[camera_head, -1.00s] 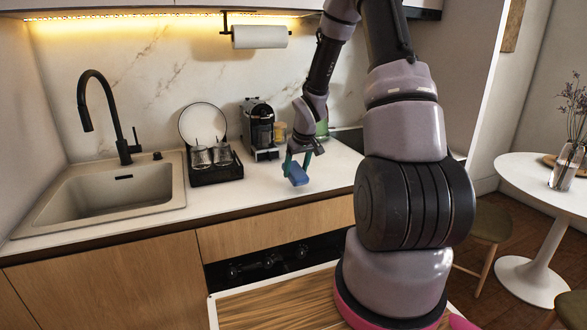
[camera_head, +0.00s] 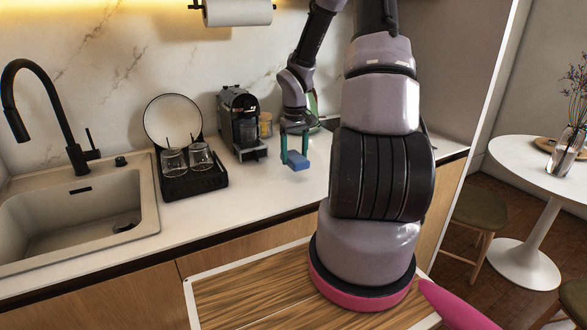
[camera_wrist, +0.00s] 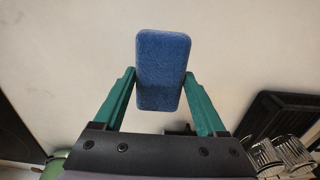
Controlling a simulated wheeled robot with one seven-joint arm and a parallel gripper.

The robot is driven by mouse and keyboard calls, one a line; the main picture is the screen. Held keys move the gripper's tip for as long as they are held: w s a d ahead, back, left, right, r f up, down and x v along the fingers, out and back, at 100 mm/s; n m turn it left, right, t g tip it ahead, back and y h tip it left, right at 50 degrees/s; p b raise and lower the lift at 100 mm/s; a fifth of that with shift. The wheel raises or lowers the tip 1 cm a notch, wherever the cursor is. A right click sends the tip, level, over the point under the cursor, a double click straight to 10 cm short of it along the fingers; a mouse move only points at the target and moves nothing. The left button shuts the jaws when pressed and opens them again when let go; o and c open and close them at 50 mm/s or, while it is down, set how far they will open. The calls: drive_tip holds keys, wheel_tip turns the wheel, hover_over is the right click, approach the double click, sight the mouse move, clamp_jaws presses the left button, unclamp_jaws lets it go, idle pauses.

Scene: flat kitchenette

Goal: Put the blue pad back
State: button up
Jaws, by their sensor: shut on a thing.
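The blue pad (camera_head: 298,161) is a small, soft-looking block held between the teal fingers of my gripper (camera_head: 294,155), above the white counter (camera_head: 255,190). In the wrist view the blue pad (camera_wrist: 163,70) sticks out past the fingertips of my gripper (camera_wrist: 162,85), with pale counter behind it. The jaws are shut on its sides. I cannot tell exactly how high it hangs over the counter.
The sink (camera_head: 75,222) with a black tap (camera_head: 48,110) is at left. A black tray (camera_head: 192,182) with two glasses, a round plate (camera_head: 172,118) and a coffee machine (camera_head: 240,122) stand left of my gripper. The counter in front is clear.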

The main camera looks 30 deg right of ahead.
drive_tip(key=shift+f, duration=2.35)
drive_tip(key=o, duration=1.1)
drive_tip(key=shift+o, duration=0.2)
